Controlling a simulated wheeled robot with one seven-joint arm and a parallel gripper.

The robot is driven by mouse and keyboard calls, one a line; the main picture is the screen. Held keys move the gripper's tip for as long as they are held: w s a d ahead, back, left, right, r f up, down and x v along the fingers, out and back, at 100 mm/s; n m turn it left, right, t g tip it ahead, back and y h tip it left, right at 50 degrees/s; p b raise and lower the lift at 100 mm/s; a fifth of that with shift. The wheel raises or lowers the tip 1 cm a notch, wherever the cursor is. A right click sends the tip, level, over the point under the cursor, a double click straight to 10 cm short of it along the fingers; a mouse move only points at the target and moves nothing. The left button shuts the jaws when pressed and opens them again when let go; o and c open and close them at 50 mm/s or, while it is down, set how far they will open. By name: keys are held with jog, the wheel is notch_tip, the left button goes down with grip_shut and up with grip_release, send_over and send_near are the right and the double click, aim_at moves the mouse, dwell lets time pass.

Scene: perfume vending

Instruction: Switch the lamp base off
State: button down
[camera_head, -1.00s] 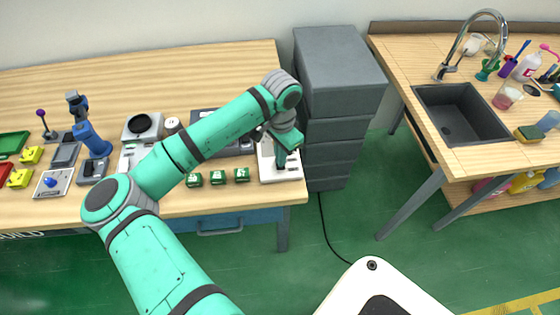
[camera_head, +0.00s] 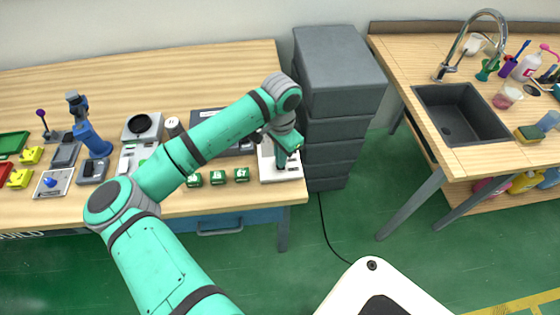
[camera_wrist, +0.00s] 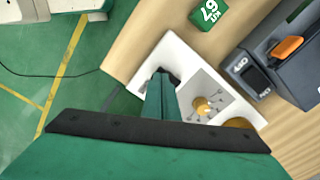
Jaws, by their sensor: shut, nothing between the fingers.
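A white base (camera_head: 294,172) stands at the table's front right corner, below my gripper (camera_head: 281,163). In the wrist view the white base (camera_wrist: 146,52) carries a grey metal panel (camera_wrist: 214,88) with an orange knob (camera_wrist: 202,105) and small pins. My gripper (camera_wrist: 160,92) is shut and empty, its fingertips over the base beside the panel. I cannot tell if they touch it. A dark box beside it has an orange lever (camera_wrist: 287,47) and a switch part (camera_wrist: 250,73) marked OFF and ON. No label shows which is the lamp base; the gripper hides part of the white one.
Several green cubes (camera_head: 218,177) lie left of the white base along the front edge. A grey drawer stack (camera_head: 338,75) stands close on the right. More devices fill the table's left front; the back of the tabletop (camera_head: 200,68) is clear.

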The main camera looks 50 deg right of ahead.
jog(key=shift+f, duration=0.4)
dwell(0.3)
jog(key=shift+r, duration=3.5)
